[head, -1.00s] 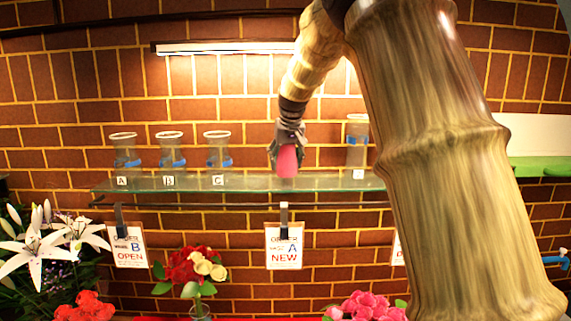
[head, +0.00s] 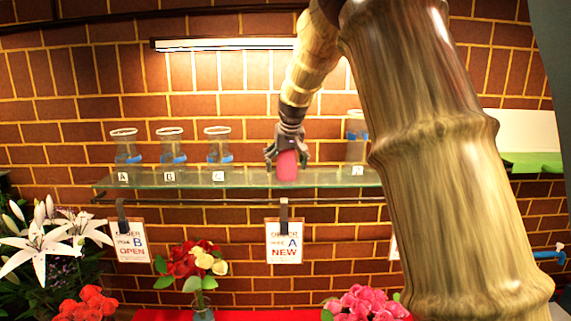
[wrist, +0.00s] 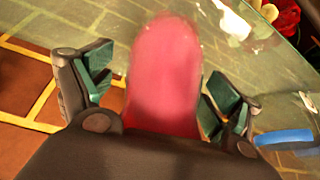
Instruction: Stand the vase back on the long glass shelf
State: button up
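The vase seems to be the plain pink rounded piece (head: 287,166), whose lower end appears to meet the long glass shelf (head: 250,182) between vase C and the rightmost vase. My gripper (head: 287,153) is above it, pointing down, with its fingers spread on both sides. In the wrist view the pink piece (wrist: 165,75) lies between the open green-padded fingers (wrist: 160,88), with gaps on both sides. Whether its base rests fully on the glass is hard to tell.
Clear glass vases with blue bands, A (head: 126,147), B (head: 171,147) and C (head: 218,147), stand left on the shelf; another (head: 356,140) stands right, partly behind my arm. Order cards (head: 284,241) hang below. Flowers (head: 195,265) stand lower, in front.

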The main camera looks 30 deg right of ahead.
dwell(0.3)
jog(key=b+v, duration=0.4)
jog(key=v, duration=0.8)
jog(key=shift+b, duration=0.35)
jog(key=shift+r, duration=0.1)
